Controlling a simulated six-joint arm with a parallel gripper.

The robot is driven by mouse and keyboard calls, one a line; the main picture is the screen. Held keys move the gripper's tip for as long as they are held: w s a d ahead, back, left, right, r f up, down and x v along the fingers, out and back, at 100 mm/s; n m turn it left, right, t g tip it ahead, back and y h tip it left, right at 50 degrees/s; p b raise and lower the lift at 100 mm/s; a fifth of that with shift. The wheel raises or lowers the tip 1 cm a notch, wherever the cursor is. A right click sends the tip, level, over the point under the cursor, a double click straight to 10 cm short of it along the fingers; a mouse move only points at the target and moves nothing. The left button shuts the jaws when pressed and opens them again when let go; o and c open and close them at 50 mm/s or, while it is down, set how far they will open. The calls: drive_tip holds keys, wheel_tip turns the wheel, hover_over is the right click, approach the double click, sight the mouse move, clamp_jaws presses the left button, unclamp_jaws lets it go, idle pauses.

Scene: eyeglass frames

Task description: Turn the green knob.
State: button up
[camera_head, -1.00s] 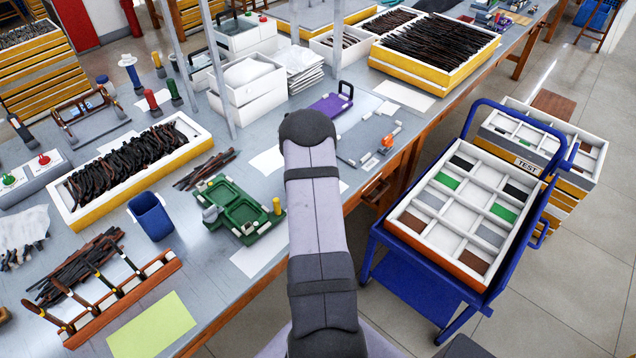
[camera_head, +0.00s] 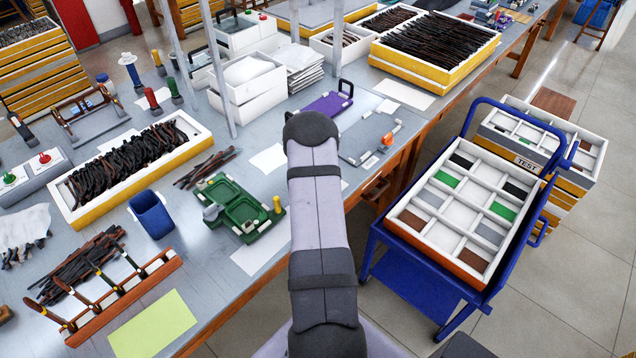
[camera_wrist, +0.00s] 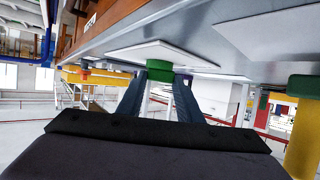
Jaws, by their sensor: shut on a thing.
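In the wrist view a green knob (camera_wrist: 160,70) juts from a pale square plate (camera_wrist: 155,52). The wrist picture looks upside down, with the bench surface at the top. My gripper (camera_wrist: 160,79) has its two dark fingers at either side of the knob and is shut on it. In the head view my arm hides the gripper and this knob. Another small green knob (camera_head: 9,178) sits on a grey panel at the far left, beside a red knob (camera_head: 45,158), away from my arm.
A green tray fixture (camera_head: 241,209) with a yellow post (camera_head: 277,205) stands left of my arm. The post also shows close by at the right of the wrist view (camera_wrist: 303,135). A blue trolley (camera_head: 415,285) stands to the right. A blue cup (camera_head: 151,215) is farther left.

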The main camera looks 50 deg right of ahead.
drive_tip(key=shift+s+d+n+t+y+b, duration=0.1)
drive_tip(key=shift+n+t+y+b, duration=0.25)
drive_tip(key=shift+n+t+y, duration=0.3)
drive_tip(key=o, duration=1)
drive_tip(key=shift+o, duration=0.2)
drive_tip(key=shift+s, duration=0.1)
drive_tip(key=shift+b+v, duration=0.8)
drive_tip(key=shift+v, duration=2.85)
drive_tip(key=shift+r, duration=0.1)
